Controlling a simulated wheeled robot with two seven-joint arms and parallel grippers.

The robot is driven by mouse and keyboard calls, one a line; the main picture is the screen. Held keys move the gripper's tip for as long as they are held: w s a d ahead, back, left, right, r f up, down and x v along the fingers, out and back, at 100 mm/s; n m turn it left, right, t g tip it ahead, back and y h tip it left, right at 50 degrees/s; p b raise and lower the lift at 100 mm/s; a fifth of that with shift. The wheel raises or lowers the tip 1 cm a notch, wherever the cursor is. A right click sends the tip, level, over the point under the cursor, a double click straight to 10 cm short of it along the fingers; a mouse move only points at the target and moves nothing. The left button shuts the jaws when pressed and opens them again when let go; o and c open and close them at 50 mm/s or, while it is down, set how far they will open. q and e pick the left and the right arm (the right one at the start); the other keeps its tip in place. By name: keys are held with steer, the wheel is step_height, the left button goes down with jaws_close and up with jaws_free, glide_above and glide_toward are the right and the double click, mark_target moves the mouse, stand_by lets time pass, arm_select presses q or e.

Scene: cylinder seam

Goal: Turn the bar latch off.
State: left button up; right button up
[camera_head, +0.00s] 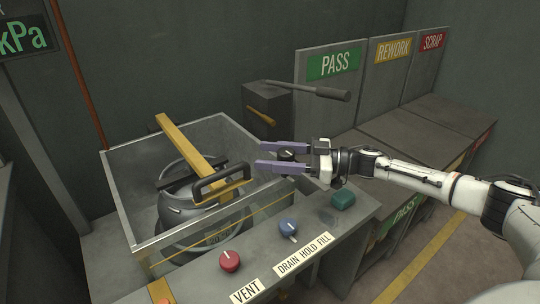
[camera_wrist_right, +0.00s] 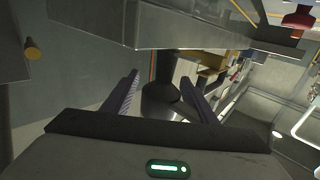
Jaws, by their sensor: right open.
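A yellow bar (camera_head: 187,146) lies across the open grey tank (camera_head: 122,185), over a round metal vessel with a black handle (camera_head: 222,183). A dark knob with a pale mark (camera_head: 286,155) shows at the tank's right side; I cannot tell for certain that it is the bar latch. My right gripper (camera_head: 263,155) is open, its two purple fingers on either side of this knob in the head view. In the right wrist view a dark round part (camera_wrist_right: 160,101) shows between the fingers; contact cannot be told. My left gripper is not in view.
The front panel holds a red knob (camera_head: 229,261), a blue knob (camera_head: 288,228) and a green button (camera_head: 343,199). A grey lever (camera_head: 322,91) sticks out behind my right gripper. PASS, REWORK and SCRAP bins (camera_head: 440,122) stand at the right.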

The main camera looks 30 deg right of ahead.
steer(key=v, duration=1)
